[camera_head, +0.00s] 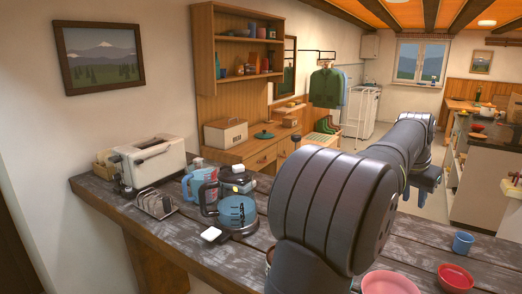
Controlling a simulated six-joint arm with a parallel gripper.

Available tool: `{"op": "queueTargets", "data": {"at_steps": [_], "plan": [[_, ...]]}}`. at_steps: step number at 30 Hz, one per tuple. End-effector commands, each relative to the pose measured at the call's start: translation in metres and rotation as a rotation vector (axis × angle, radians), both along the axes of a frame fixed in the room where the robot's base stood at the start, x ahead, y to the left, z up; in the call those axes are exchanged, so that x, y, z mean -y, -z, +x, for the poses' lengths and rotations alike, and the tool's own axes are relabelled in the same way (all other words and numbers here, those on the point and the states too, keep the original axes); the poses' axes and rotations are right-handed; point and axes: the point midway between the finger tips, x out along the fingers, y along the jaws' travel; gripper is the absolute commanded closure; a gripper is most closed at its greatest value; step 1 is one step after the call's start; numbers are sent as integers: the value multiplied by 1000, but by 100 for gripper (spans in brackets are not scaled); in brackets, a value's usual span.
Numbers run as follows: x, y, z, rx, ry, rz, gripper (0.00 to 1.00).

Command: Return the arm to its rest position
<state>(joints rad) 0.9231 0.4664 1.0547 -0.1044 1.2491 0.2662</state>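My arm rises from the bottom middle of the head view. Its large dark upper link and joint fill the centre. The forearm runs back and to the right, above the wooden counter (235,262). Smaller dark wrist parts show below the forearm's far end, at the right. No held thing is visible.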

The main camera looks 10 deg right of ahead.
Motion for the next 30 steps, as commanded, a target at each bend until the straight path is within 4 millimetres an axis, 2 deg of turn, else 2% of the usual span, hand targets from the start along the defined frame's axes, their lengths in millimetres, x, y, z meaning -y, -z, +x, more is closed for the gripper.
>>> {"op": "queueTargets", "data": {"at_steps": [3, 18, 24, 30], "plan": [[-13, -4, 21, 1, -26, -1, 72], [-74, -22, 98, 2, -123, -2, 72], [-99, -29, 124, 1, -157, -1, 72], [-114, -33, 137, 1, -177, -1, 72]]}}
